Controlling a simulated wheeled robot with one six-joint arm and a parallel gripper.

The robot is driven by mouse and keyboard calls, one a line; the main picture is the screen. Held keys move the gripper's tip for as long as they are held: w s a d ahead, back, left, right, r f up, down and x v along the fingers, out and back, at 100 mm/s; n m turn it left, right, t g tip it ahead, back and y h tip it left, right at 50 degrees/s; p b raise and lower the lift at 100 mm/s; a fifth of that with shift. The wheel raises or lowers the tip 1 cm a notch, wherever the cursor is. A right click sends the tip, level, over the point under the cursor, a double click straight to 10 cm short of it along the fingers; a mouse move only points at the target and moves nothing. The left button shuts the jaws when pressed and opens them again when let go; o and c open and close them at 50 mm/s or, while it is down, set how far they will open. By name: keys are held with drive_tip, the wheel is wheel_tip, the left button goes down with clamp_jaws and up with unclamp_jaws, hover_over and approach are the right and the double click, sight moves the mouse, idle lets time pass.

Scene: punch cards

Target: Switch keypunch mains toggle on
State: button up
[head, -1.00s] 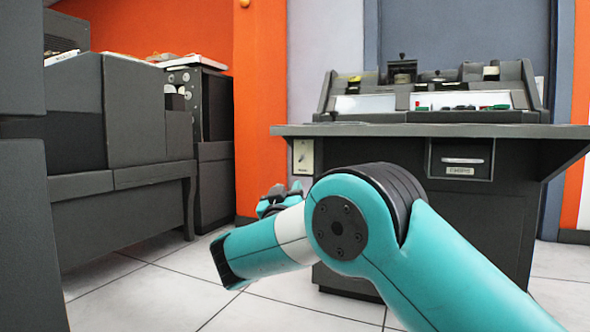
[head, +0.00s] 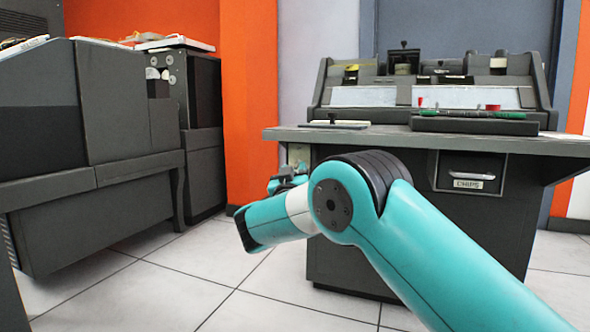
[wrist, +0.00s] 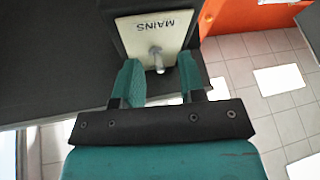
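The mains toggle is a small pale lever (wrist: 156,60) on a cream plate (wrist: 143,33) marked MAINS, upside down in the wrist view. In the head view the plate (head: 299,154) is under the left end of the keypunch desk (head: 400,140), partly hidden behind my arm. My gripper (wrist: 160,80) is open, with its two teal fingers spread on either side of the lever's line. The lever tip lies between the fingertips in the picture; I cannot tell whether anything touches. In the head view my gripper (head: 285,180) is small and partly hidden by my own wrist.
The desk carries a dark tray (head: 472,125) and a flat plate with a black knob (head: 334,123). A drawer labelled CHIPS (head: 468,172) is under the desk. A large grey machine (head: 90,130) stands at the left. Tiled floor (head: 190,290) is open between them.

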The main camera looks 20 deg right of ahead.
drive_tip(key=shift+c, duration=0.2)
clamp_jaws()
